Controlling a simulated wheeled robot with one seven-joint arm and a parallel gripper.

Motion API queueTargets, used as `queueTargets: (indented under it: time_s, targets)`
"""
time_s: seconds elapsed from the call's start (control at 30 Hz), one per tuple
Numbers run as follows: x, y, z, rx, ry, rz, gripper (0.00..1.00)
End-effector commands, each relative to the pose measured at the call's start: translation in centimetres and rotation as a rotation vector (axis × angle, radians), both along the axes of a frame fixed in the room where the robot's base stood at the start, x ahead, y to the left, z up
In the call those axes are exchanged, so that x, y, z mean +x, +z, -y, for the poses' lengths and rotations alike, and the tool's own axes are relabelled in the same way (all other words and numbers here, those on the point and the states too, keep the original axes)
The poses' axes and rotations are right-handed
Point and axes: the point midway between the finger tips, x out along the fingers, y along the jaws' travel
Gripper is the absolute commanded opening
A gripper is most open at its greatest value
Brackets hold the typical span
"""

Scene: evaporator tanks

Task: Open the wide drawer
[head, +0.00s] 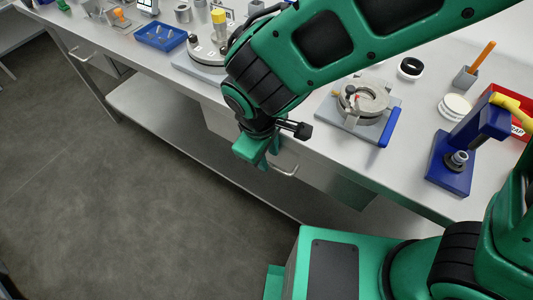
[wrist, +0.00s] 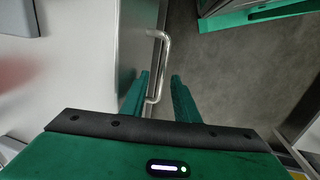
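The wide drawer (head: 322,178) is a pale front under the bench top, with a metal bar handle (head: 287,171). The drawer looks shut. My gripper (head: 267,160) is in front of the drawer, beside the handle in the head view. In the wrist view my green gripper fingers (wrist: 160,76) are apart, and the handle (wrist: 165,48) runs up between them, its lower end lying between the two fingers. I cannot tell whether either finger touches the bar. My arm hides part of the drawer front in the head view.
Another drawer (head: 95,58) with a handle is at the far left under the bench (head: 300,130). A lower shelf (head: 165,105) runs beneath. The bench top holds a blue tray (head: 160,36), a clamp fixture (head: 362,105) and a blue press (head: 462,155). The floor in front is clear.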

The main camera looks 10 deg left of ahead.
Motion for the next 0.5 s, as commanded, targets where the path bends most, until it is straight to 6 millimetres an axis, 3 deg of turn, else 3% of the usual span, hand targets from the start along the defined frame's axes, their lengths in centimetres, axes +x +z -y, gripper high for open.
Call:
queueTargets:
  time_s: [0.17, 0.47, 0.5]
  targets:
    - [0.18, -1.13, 0.09, 0.0, 0.0, 0.0, 0.28]
    - [0.2, -1.28, 0.08, 0.001, 0.0, 0.0, 0.28]
    - [0.21, -1.27, 0.09, 0.001, 0.0, 0.0, 0.18]
